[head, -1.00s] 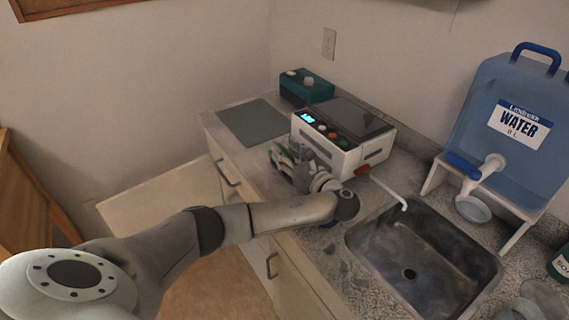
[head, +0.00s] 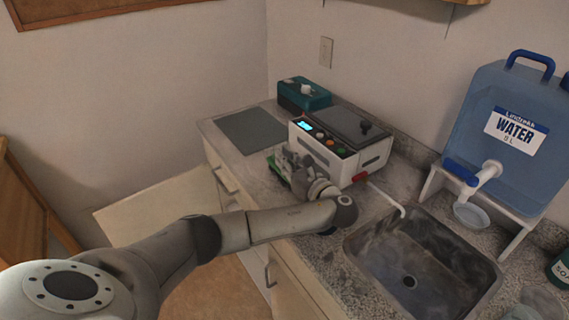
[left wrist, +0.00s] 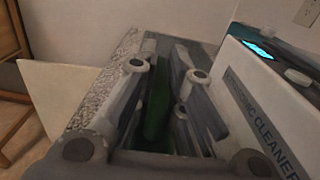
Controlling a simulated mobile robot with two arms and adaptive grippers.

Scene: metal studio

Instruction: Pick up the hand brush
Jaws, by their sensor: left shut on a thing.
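The hand brush shows only as a green part (head: 278,168) beside my left gripper at the counter's front edge. In the left wrist view its green body (left wrist: 156,105) stands between the two fingers. My left gripper (head: 288,162) is shut on it, just in front of the white cleaner; it also fills the middle of the left wrist view (left wrist: 167,82). The fingers and wrist hide most of the brush, and its bristles cannot be made out. I cannot tell whether it still touches the counter. My right gripper is not in view.
The white ultrasonic cleaner (head: 345,160) stands close beside the gripper. Behind are a grey mat (head: 250,130) and a teal box (head: 304,94). To the right are a steel sink (head: 420,262) and a blue water jug (head: 505,135) on a white stand. A drawer or door panel (head: 150,205) juts out left.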

